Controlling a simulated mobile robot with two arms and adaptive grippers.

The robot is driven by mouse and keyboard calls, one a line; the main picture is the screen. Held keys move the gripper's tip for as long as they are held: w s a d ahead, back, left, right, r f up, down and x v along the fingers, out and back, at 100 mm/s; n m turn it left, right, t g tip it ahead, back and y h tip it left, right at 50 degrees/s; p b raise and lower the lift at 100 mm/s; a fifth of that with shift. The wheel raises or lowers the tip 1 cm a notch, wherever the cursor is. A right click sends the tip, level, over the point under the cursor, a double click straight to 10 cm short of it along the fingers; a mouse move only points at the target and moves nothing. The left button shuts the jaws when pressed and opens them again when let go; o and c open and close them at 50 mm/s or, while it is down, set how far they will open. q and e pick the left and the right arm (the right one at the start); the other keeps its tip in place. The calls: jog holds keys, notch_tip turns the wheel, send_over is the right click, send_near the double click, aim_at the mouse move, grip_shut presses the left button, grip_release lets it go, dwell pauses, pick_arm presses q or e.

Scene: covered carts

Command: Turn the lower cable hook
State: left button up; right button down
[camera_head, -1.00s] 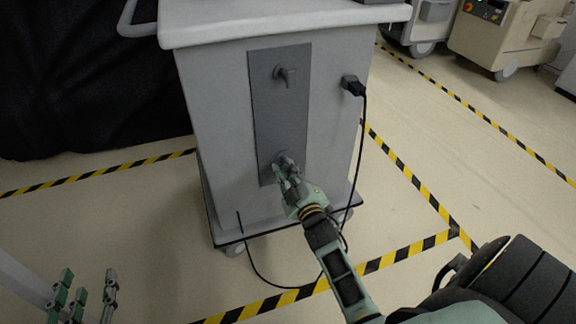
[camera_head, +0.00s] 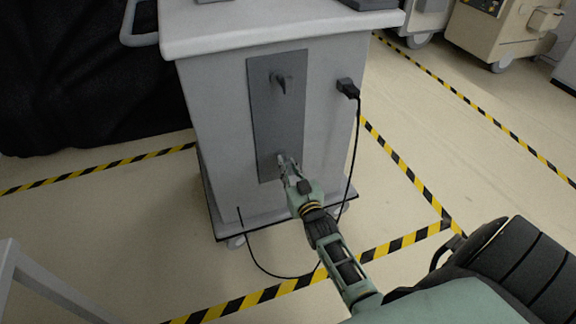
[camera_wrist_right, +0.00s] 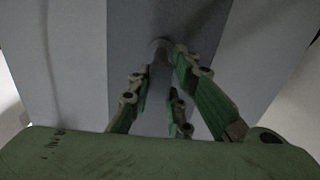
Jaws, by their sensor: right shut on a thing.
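The grey cart (camera_head: 215,110) carries a dark vertical panel (camera_head: 277,125) with two hooks. The upper cable hook (camera_head: 279,81) sticks out near the panel's top and points down. The lower cable hook (camera_wrist_right: 160,44) is near the panel's bottom; the right wrist view shows its round base and part of its arm between my fingers. My right gripper (camera_head: 286,163) is shut on the lower hook and hides most of it in the head view. In the right wrist view the green fingers (camera_wrist_right: 170,75) lie on either side of the hook. My left gripper is out of view.
A black plug (camera_head: 347,88) sits in the cart's right side, and its cable (camera_head: 355,150) hangs down and loops along the floor below the cart. Yellow-black tape (camera_head: 407,240) marks the floor. A beige machine (camera_head: 503,30) stands far right. A black cover (camera_head: 85,70) is at left.

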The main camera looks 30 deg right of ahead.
jog(key=shift+f+m, duration=0.1)
jog(key=shift+m, duration=0.3)
jog(key=c, duration=1.6)
grip_release()
jog(key=shift+s, duration=0.15)
jog(key=v, duration=1.1)
jog(key=shift+s, duration=0.4)
jog(key=shift+a, duration=0.1)
